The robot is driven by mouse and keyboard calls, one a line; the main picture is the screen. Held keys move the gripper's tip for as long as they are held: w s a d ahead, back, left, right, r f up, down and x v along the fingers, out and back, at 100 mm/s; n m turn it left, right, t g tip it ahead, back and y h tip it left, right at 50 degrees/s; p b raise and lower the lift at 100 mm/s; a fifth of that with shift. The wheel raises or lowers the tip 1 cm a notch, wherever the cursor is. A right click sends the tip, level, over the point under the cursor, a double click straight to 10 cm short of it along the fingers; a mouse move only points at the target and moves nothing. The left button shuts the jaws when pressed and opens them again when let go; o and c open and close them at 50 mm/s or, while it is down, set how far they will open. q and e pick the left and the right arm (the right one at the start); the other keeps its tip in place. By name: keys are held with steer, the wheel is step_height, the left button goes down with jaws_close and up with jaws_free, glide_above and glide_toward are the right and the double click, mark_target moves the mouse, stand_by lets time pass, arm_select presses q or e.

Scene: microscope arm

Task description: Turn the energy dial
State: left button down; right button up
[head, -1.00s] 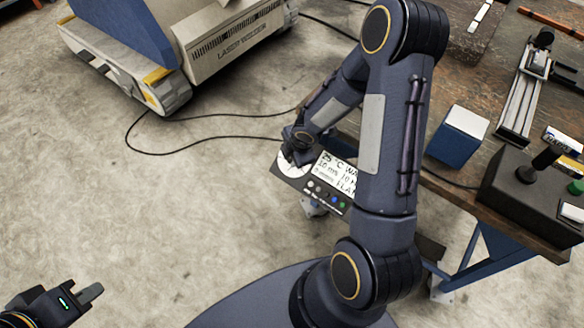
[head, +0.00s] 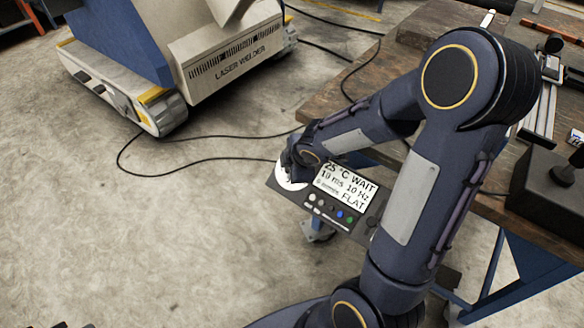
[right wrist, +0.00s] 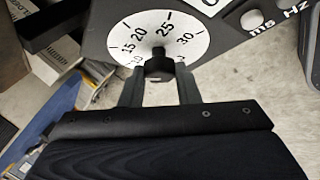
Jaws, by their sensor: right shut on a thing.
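The energy dial is a black knob (right wrist: 158,68) on a white round scale (right wrist: 142,35) marked 15, 20, 25 and 30 in the right wrist view. In the head view the white scale (head: 291,184) shows at the left end of the control panel (head: 290,203), partly hidden by my gripper. My right gripper (right wrist: 158,84) is shut on the knob, one finger on each side. In the head view the right gripper (head: 293,168) is at the panel's left end. My left gripper is out of view; only a dark sliver shows at the lower left edge.
The panel's display (head: 346,186) reads 25 °C, WAIT, 10 ms, 10 Hz and FLAT, with several buttons below. A laser welder (head: 225,60) stands at the back left. A wooden workbench (head: 375,75) is behind and right of my arm. Open floor lies left.

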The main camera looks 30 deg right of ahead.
steer(key=o, duration=1)
steer(key=p+v, duration=0.4)
steer(key=v, duration=0.4)
steer(key=s+a+r+m+y+p, duration=0.1)
steer(key=s+a+r+m+p, duration=0.1)
steer(key=s+r+m, duration=0.3)
steer(key=s+a+r+m+y+p, duration=0.1)
steer(key=s+a+r+m+p, duration=0.2)
steer(key=s+r+m+p, duration=0.2)
steer(key=s+a+r+m+y+p, duration=0.1)
steer(key=s+a+r+m+p, duration=0.1)
steer(key=s+r+m+p, duration=0.2)
steer(key=shift+s+a+r+m+y, duration=0.15)
steer(key=shift+s+r, duration=0.4)
steer(key=shift+r, duration=0.55)
steer(key=shift+s+r+m+y, duration=0.1)
steer(key=shift+s+r+m, duration=0.15)
steer(key=shift+s+r, duration=0.6)
steer(key=shift+s+a+r+m+y, duration=0.15)
steer(key=shift+s+r+m, duration=0.1)
steer(key=shift+r, duration=1.1)
